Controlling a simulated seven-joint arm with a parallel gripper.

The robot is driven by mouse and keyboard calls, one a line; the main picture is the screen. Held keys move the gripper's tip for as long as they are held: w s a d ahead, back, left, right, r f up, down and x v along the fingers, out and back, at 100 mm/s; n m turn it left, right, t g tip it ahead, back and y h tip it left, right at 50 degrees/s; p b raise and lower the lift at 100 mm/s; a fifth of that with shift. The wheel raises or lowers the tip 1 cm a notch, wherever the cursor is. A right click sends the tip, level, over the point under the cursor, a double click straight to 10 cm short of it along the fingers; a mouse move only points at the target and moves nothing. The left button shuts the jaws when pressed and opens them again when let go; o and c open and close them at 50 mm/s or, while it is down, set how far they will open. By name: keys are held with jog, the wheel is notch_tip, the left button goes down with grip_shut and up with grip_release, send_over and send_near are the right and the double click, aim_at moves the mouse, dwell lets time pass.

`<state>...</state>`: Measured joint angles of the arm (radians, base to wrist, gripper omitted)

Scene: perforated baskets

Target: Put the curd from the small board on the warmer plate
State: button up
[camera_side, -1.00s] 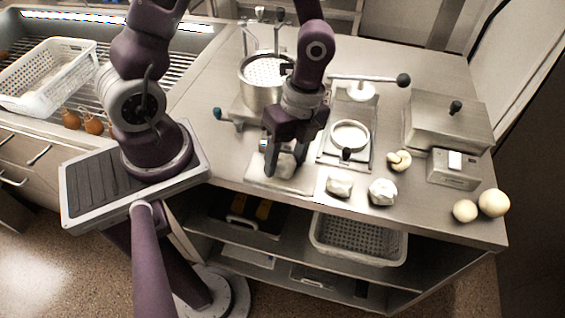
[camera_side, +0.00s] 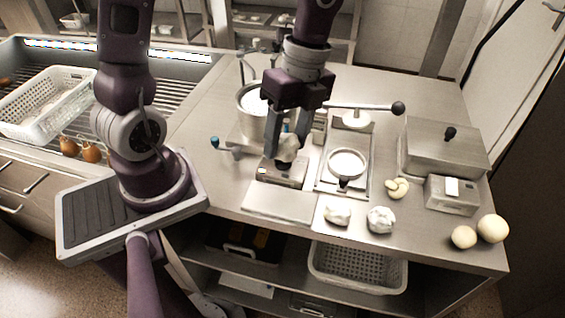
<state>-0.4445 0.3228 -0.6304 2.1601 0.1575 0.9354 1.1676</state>
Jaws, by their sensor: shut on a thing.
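My gripper (camera_side: 286,152) is shut on a white, lumpy curd (camera_side: 288,147) and holds it in the air. The fingers partly cover the curd.
A metal pot (camera_side: 252,122) stands behind left of the gripper. A lever press with a ring (camera_side: 347,163) stands close on the right. White lumps (camera_side: 381,219) lie at the front right, near a small box (camera_side: 452,194) and a lidded metal box (camera_side: 445,150).

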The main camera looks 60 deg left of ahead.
jog(key=w+a+r+n+h, duration=0.1)
jog(key=w+a+r+n, duration=0.25)
jog(key=a, duration=0.65)
jog(key=w+a+r+n, duration=0.2)
jog(key=a+r, duration=0.2)
jog(key=a, duration=0.5)
jog(key=f, duration=0.8)
jog(key=shift+w+f, duration=0.1)
jog(key=shift+w, duration=0.1)
jog(key=shift+f, duration=0.6)
jog(key=o, duration=1.5)
jog(key=shift+c, duration=0.2)
